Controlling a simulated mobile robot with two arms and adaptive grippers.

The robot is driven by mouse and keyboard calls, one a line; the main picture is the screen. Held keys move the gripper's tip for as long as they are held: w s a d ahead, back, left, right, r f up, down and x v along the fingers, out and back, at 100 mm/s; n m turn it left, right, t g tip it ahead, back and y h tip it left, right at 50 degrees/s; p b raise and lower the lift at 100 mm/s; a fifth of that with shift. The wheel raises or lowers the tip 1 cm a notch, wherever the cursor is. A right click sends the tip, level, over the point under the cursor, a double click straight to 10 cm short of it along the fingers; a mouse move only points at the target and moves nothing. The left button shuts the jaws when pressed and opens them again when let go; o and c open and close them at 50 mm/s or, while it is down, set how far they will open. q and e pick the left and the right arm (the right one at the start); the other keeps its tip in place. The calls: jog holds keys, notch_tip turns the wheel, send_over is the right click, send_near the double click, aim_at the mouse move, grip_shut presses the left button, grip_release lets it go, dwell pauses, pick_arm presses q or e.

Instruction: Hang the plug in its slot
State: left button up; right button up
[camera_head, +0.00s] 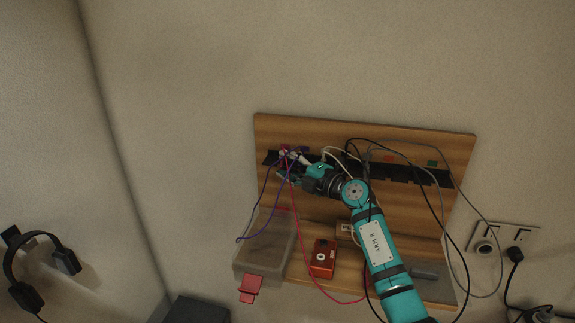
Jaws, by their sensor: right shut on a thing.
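My right gripper (283,166) is at the left end of a black slotted rail (402,173) on an upright wooden board. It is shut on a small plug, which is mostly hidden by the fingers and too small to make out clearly. A pink-red cable (296,215) runs down from the fingertips, and a purple cable (262,190) hangs close by on the left. I cannot tell which cable belongs to the held plug, or whether the plug touches the rail. My left gripper is not in view.
A grey translucent bin (262,250) with a red clip (249,287) stands below left. A red-orange box (323,258) sits on the wooden shelf. Black and grey cables (455,175) loop over the board's right side. A wall socket (503,237) is at right, headphones (28,262) at left.

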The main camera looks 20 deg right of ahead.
jog(key=shift+d+f+p, duration=0.2)
jog(key=shift+d+p, duration=0.15)
jog(key=shift+w, duration=0.1)
dwell(0.3)
jog(key=o, duration=0.9)
jog(key=shift+d+f, duration=0.1)
jog(key=shift+f, duration=0.05)
jog(key=shift+s+d+f, duration=0.1)
jog(key=shift+s+f, duration=0.05)
jog(key=shift+s, duration=0.2)
jog(key=v, duration=0.5)
jog(key=r+v, duration=0.1)
jog(key=v, duration=0.1)
jog(key=shift+s, duration=0.25)
jog(key=shift+a, duration=0.3)
